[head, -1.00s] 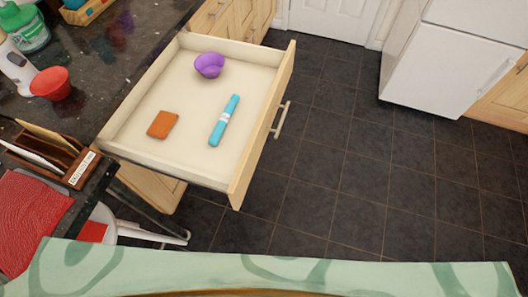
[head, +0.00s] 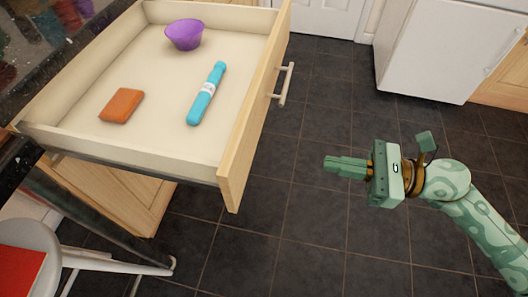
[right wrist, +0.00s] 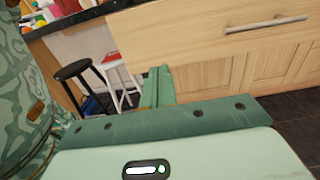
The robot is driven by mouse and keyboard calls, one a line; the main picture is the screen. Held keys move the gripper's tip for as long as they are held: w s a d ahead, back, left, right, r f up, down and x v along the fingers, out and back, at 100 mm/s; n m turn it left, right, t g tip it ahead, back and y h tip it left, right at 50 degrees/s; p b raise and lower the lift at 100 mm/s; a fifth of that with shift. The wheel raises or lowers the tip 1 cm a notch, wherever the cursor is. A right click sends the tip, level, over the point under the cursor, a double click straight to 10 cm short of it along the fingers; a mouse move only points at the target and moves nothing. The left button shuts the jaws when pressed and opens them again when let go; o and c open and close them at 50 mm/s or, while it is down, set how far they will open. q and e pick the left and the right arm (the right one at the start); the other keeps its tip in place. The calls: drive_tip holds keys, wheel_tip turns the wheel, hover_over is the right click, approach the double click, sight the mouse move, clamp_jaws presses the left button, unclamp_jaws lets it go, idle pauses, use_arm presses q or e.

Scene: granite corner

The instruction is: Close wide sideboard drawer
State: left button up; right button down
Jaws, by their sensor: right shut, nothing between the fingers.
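The wide sideboard drawer (head: 232,135) is pulled out, with its wooden front facing right and a bar handle (head: 284,84) on it. Inside lie a purple bowl (head: 184,36), a blue case with a white band (head: 206,94) and an orange-brown block (head: 121,105). My right gripper (head: 328,164) is to the right of the drawer front, apart from it, with its fingers shut and empty, pointing left. The right wrist view shows the shut fingers (right wrist: 157,88) below the drawer front (right wrist: 190,38) and its handle (right wrist: 266,25). My left gripper is out of view.
Wooden sideboard doors (head: 100,190) are below the drawer. A stool with a red seat pad (head: 20,270) stands at the lower left. A white fridge (head: 440,50) is at the upper right. Dark tiled floor (head: 330,90) lies free between them.

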sight(248, 148)
drive_tip(key=b+x, duration=0.1)
drive_tip(key=x, duration=1.2)
drive_tip(key=shift+w+a, duration=0.1)
drive_tip(key=shift+a, duration=0.2)
